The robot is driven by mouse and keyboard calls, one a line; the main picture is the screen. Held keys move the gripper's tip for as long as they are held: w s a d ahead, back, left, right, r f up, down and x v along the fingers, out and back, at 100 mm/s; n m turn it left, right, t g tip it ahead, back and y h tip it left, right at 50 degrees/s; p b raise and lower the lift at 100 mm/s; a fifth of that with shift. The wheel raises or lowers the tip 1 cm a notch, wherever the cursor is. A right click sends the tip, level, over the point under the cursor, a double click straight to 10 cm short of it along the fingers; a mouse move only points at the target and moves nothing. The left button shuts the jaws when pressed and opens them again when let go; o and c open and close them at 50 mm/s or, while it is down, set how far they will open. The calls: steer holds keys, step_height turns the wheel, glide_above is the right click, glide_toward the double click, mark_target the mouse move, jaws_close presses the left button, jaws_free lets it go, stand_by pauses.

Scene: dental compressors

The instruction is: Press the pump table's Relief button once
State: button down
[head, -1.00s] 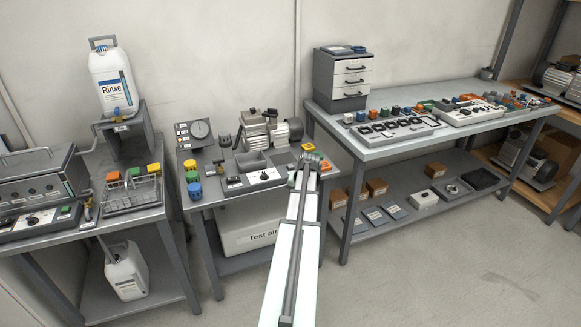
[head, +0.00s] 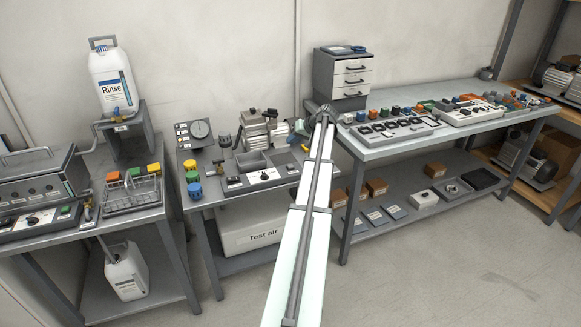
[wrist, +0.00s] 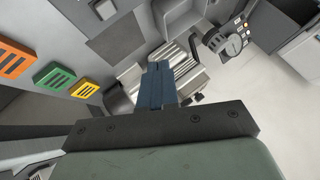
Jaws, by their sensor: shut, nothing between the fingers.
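The pump table (head: 222,200) stands in the middle of the head view, with a finned pump (head: 254,130) at its back. My gripper (head: 300,128) is above the table's back right, beside the pump. In the wrist view its blue fingers (wrist: 158,82) are shut and empty, over the finned pump body (wrist: 188,62). A white control panel with a dark knob (head: 265,176) lies at the table's front. I cannot make out a Relief label.
Orange (wrist: 15,61) and green (wrist: 54,75) slotted blocks lie at the left in the wrist view. A long bench (head: 360,150) with a drawer cabinet (head: 343,78) is at the right. A rinse station is at the left.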

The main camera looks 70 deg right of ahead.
mark_target(293, 166)
steer(key=shift+f, duration=0.1)
stand_by(0.3)
steer(key=shift+f, duration=4.3)
steer(key=shift+f, duration=0.25)
steer(key=shift+f, duration=0.2)
steer(key=shift+f, duration=0.45)
steer(key=shift+r, duration=0.9)
steer(key=shift+r, duration=2.5)
